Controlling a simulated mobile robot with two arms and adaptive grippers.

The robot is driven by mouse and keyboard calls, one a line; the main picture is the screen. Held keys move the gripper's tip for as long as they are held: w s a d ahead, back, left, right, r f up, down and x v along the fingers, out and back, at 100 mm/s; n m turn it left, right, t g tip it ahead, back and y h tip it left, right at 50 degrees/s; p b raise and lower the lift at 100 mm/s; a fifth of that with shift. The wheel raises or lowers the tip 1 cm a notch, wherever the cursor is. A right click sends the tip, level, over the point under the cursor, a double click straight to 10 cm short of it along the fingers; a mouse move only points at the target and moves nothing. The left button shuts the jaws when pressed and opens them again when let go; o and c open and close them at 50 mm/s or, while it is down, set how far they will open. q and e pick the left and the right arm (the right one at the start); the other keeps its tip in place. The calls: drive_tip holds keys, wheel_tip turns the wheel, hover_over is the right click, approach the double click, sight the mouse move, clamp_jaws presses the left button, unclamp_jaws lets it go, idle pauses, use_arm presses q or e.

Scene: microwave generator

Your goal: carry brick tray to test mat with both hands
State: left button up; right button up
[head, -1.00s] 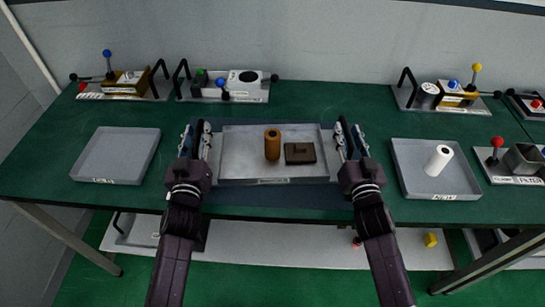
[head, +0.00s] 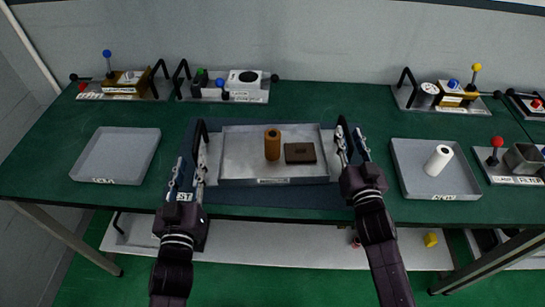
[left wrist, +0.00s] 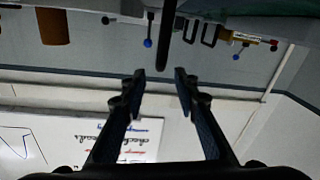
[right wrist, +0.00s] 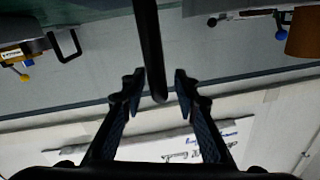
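The grey brick tray (head: 230,172) sits on the dark blue test mat (head: 270,198), whose partly covered label shows at its front left. A brown cylinder (head: 272,146) stands in the tray beside a flat dark brown brick (head: 300,153). Black handles rise at the tray's left (head: 201,130) and right (head: 342,122) sides. My left gripper (head: 185,165) is open, in front of the left handle; the handle bar (left wrist: 168,25) shows beyond its fingertips. My right gripper (head: 352,132) is open at the right handle; that bar (right wrist: 147,40) shows between its fingertips. Both grippers are empty.
An empty grey tray (head: 115,155) lies at left. Another grey tray (head: 410,180) with a white cylinder (head: 438,160) lies at right. Lever stations (head: 122,84) stand along the back edge, and one with a red knob (head: 497,142) at right. Green table is bare behind the mat.

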drive_tip(key=s, duration=1)
drive_tip(key=shift+s+d, duration=0.35)
drive_tip(key=shift+s, duration=0.05)
